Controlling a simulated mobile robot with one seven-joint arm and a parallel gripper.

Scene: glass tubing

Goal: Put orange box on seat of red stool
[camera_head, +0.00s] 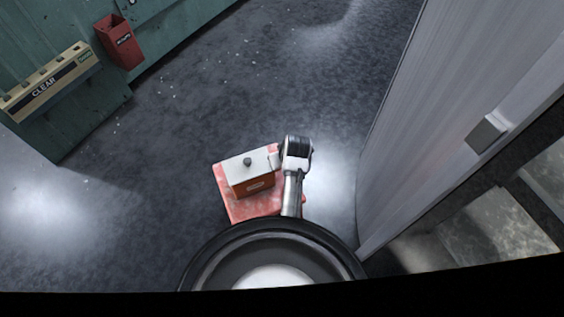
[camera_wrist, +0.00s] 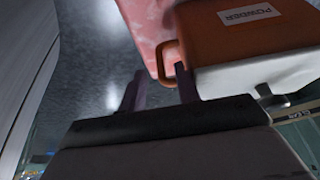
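The orange box (camera_head: 252,186) has a white lid with a dark knob and appears upright on the seat of the red stool (camera_head: 264,205) in the head view. The stool's worn red seat also shows at the top of the wrist view (camera_wrist: 146,22). There the box (camera_wrist: 215,45) shows a "POWDER" label and a loop handle on its side. My gripper (camera_wrist: 162,78) is open, its two dark fingers apart. The right finger overlaps the handle; I cannot tell whether it touches. In the head view my gripper (camera_head: 273,160) is beside the box's right end.
A grey panel with a handle block (camera_head: 487,133) stands on the right. A green cabinet (camera_head: 95,125) with a "CLEAR" rack (camera_head: 50,82) and a red bin (camera_head: 120,42) is at upper left. Dark floor around the stool's left and far sides is clear.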

